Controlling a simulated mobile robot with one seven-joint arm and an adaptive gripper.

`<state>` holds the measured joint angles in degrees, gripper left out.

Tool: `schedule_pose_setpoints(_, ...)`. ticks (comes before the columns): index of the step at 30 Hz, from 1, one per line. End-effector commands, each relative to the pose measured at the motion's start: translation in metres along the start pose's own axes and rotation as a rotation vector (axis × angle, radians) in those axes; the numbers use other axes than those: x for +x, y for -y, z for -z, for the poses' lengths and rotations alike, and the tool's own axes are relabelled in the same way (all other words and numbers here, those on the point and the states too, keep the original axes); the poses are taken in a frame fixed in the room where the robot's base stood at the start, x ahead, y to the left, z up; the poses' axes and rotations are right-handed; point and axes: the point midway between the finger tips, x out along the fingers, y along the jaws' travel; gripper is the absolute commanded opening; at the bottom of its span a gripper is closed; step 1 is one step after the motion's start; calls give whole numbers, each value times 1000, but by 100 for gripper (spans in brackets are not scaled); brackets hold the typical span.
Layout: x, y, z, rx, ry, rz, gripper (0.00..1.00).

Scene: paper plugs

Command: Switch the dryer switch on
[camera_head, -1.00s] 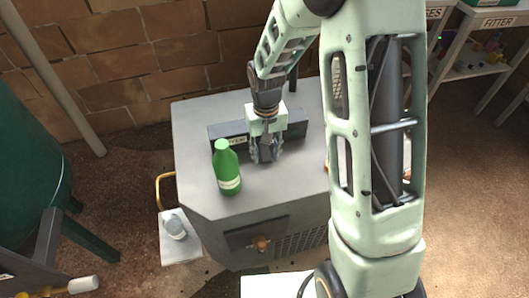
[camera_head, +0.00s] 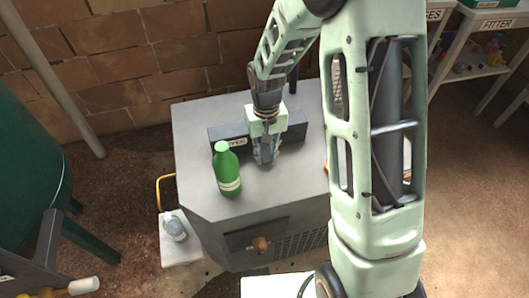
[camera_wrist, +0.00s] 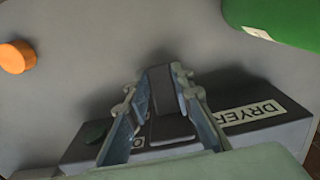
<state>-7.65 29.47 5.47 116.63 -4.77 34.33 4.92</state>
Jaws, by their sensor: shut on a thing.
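The dryer switch is a dark grey box (camera_head: 292,133) on top of the grey machine cabinet (camera_head: 200,115). Its white DRYER label (camera_wrist: 252,113) shows in the wrist view. A dark lever (camera_wrist: 162,95) stands out from the box between my fingers. My gripper (camera_head: 265,156) is shut on this lever, with one finger on each side of it (camera_wrist: 160,85). In the head view the gripper hides most of the lever and the middle of the box. A dark green round part (camera_wrist: 96,133) sits on the box beside the lever.
A green bottle (camera_head: 227,170) stands on the cabinet, left of and nearer than my gripper. An orange knob (camera_head: 261,244) is on the cabinet's front. A brick wall (camera_head: 130,65) stands behind.

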Motion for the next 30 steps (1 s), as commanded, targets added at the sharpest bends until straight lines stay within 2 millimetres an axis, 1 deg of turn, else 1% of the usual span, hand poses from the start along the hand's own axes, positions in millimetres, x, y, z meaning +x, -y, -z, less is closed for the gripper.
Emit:
schedule_pose_setpoints(1, -4, 0, 2, 0, -5, 0, 10)
schedule_pose_setpoints(30, -35, 0, 4, 0, -11, 0, 10)
